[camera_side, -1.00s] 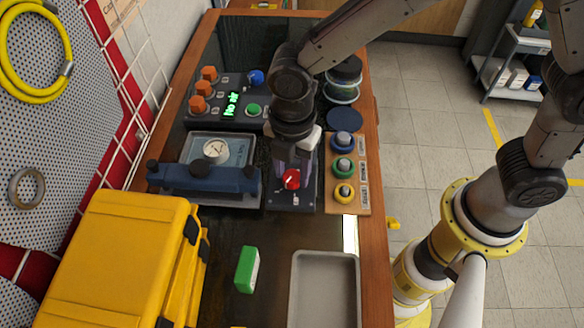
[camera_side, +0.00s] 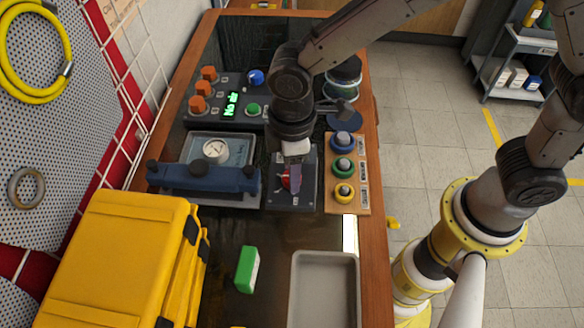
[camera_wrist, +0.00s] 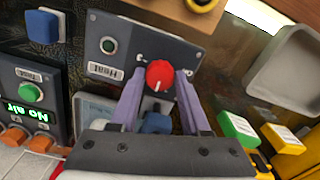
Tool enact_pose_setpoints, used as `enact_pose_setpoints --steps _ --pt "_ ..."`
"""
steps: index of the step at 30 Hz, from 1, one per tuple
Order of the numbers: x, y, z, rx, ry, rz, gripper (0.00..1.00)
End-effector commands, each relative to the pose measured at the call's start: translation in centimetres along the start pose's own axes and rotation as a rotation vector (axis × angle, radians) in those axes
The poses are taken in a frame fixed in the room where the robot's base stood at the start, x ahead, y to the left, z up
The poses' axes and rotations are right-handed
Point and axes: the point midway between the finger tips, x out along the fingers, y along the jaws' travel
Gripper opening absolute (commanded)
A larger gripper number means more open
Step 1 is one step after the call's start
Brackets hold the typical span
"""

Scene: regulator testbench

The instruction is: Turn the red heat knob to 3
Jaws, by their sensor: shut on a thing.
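The red heat knob (camera_wrist: 158,75) sits on a dark panel (camera_wrist: 105,48) marked "Heat". In the wrist view my gripper (camera_wrist: 160,82) has its two purple-grey fingers on either side of the knob, shut on it. A white pointer line shows on the knob's face; the dial numbers cannot be read. In the side view the knob (camera_side: 287,180) is partly hidden behind a finger of my gripper (camera_side: 291,178), which reaches down over the panel (camera_side: 306,190).
A wooden board (camera_side: 359,200) with blue, green and yellow ringed knobs stands close on the right. A blue clamp bar and gauge tray (camera_side: 214,149) are on the left. A grey tray (camera_side: 324,254), green box (camera_side: 247,269) and yellow case (camera_side: 120,260) lie nearer.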

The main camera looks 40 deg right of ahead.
Motion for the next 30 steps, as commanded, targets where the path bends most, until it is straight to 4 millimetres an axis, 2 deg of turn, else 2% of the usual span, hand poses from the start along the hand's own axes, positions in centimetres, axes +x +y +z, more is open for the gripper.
enact_pose_setpoints --steps 30 --pt "-0.18 -0.04 -0.02 0.966 0.001 0.001 0.0"
